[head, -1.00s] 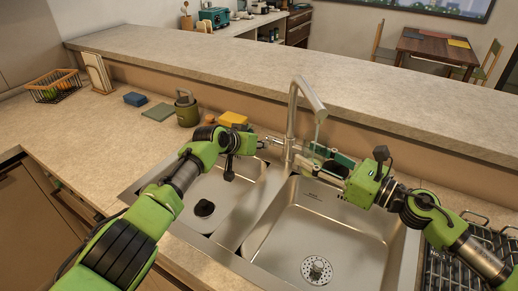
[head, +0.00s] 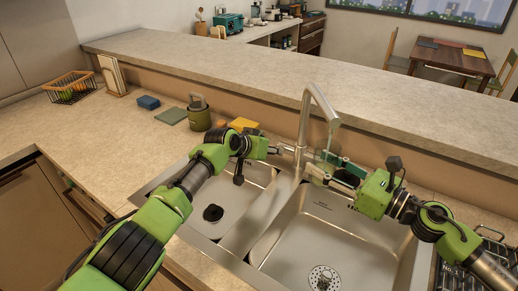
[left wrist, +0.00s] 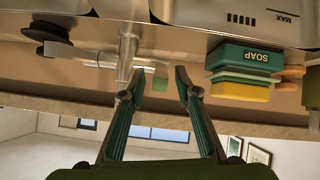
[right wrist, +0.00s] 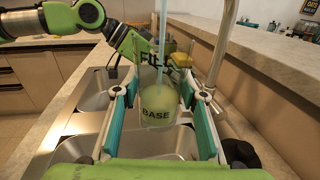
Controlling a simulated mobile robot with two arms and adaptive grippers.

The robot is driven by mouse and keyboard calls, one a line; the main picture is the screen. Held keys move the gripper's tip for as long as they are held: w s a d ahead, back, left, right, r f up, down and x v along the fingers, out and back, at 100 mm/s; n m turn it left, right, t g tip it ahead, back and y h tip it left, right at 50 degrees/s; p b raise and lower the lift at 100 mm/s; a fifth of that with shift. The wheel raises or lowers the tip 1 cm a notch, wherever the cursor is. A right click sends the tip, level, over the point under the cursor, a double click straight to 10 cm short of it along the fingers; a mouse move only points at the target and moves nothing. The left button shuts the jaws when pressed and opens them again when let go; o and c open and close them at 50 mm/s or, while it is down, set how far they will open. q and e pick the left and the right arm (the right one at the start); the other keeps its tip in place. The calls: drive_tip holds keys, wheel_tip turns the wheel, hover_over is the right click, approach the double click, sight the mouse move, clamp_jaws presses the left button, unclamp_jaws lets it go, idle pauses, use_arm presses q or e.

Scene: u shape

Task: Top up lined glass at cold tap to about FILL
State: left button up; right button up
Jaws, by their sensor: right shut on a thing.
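The glass (right wrist: 158,101) stands between the fingers of my right gripper (right wrist: 160,92), shut on it; the words FILL and BASE show there. A pale blue stream of water falls from the tap (head: 306,115) into it. In the head view the glass is mostly hidden by my right gripper (head: 327,171), under the spout above the right basin. The water level is hard to tell. My left gripper (left wrist: 158,94) has its fingers apart and nothing between them. In the head view it is beside the tap's lever (head: 285,148); I cannot tell if they touch.
The sink has a left basin (head: 222,205) and a right basin (head: 318,240). A green canister (head: 199,117), a yellow sponge (head: 243,124) and a green cloth (head: 170,116) are on the counter behind. A raised ledge (head: 240,70) runs behind the tap. A dark rack (head: 470,262) is at right.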

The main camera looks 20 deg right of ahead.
use_arm(q)
drive_tip(key=v, duration=1.1)
drive_tip(key=shift+a+r, duration=0.15)
drive_tip(key=shift+a, duration=0.05)
use_arm(e)
drive_tip(key=shift+r, duration=0.1)
drive_tip(key=shift+o, duration=0.2)
drive_tip(key=shift+a, duration=0.1)
idle(3.0)
